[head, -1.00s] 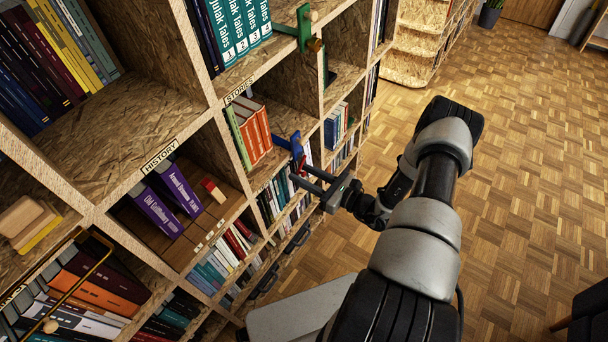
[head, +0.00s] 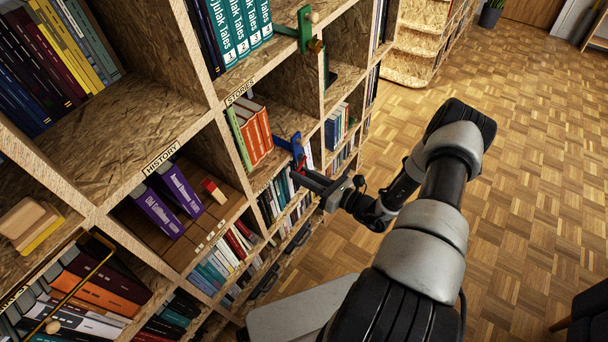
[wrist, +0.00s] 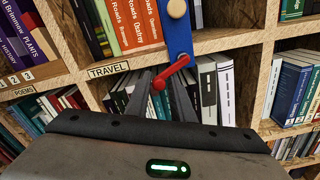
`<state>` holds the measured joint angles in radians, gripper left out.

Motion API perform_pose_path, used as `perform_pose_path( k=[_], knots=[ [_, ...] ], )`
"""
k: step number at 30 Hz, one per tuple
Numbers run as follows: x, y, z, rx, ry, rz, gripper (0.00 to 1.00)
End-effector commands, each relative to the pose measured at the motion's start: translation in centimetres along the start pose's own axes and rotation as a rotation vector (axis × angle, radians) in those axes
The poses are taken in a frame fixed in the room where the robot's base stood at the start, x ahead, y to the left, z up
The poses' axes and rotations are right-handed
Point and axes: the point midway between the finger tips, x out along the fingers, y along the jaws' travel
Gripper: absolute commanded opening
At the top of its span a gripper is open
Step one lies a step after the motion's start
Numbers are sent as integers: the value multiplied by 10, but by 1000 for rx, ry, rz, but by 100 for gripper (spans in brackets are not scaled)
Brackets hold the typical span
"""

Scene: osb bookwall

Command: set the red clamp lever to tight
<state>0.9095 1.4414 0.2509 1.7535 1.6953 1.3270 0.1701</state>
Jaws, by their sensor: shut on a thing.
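The red clamp lever (wrist: 171,71) is at the lower end of a blue clamp (wrist: 179,38) on the shelf edge. In the wrist view it slants from the clamp down and left to a round red end. In the head view only a small bit of the red lever (head: 302,163) shows below the blue clamp (head: 296,146). My gripper (head: 298,175) reaches it from the right with its fingers together. In the wrist view my gripper (wrist: 164,88) has its dark fingers on either side of the lever, closed on it. The exact contact is hard to see.
A green clamp (head: 304,32) sits higher on the shelf wall. Orange books (wrist: 137,22) stand above the TRAVEL label (wrist: 109,70), and white and black books (wrist: 213,85) stand below it. The parquet floor (head: 540,200) to the right is open.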

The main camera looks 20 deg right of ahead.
Motion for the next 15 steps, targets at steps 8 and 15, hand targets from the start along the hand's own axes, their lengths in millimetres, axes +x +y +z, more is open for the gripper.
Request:
perform_pose_path(
  k=[8,15],
  knots=[
    [0,8,14,220,-9,4,0],
    [1,12,20,372,-11,5,0]
  ],
)
